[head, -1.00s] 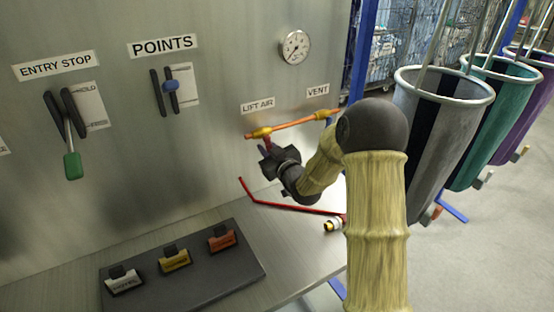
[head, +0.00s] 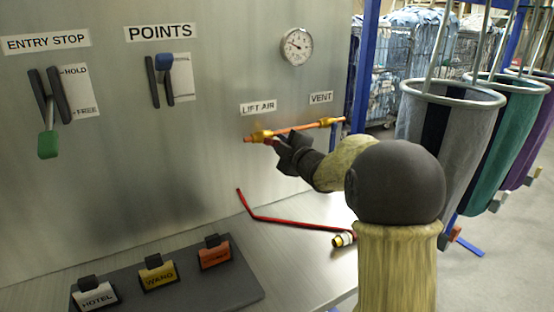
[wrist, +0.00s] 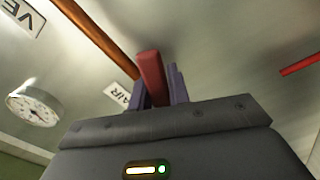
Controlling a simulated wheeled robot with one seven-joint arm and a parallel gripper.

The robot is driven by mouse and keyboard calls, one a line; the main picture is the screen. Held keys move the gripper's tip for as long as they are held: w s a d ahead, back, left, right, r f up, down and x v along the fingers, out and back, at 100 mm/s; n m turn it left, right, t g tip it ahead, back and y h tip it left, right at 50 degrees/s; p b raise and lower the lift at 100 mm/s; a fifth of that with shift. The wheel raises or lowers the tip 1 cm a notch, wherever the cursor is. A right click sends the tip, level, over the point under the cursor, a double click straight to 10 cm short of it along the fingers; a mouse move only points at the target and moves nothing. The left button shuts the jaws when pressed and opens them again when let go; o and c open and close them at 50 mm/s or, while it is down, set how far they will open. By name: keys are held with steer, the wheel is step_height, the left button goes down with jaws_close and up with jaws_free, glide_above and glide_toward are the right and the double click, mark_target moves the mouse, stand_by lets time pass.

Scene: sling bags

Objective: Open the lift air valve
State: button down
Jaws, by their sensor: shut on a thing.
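The lift air valve (head: 262,136) is a brass fitting on a copper pipe, below the LIFT AIR label (head: 258,108). A short red handle (head: 272,143) slopes down to the right from it, partly hidden by my gripper (head: 284,147). In the wrist view the red handle (wrist: 151,77) stands between the two fingers of my gripper (wrist: 156,88), which is shut on it. The copper pipe (wrist: 98,37) runs beside it, with part of the AIR label behind the fingers.
A gauge (head: 297,46) and VENT label (head: 321,98) sit on the panel above. A tag board (head: 190,281) lies at front left. Hanging bags (head: 455,130) stand at the right.

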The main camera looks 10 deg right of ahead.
steer(key=shift+d+r+n+b, duration=0.1)
steer(key=shift+r+n+b, duration=0.35)
steer(key=shift+n+b, duration=0.65)
steer(key=shift+r+n+b, duration=0.45)
steer(key=shift+n+b, duration=0.3)
steer(key=shift+n, duration=0.55)
steer(key=c, duration=1.3)
jaws_free()
steer(key=shift+r, duration=0.1)
steer(key=shift+d, duration=0.1)
steer(key=b+v, duration=0.1)
steer(key=v, duration=1.6)
steer(key=shift+s, duration=0.15)
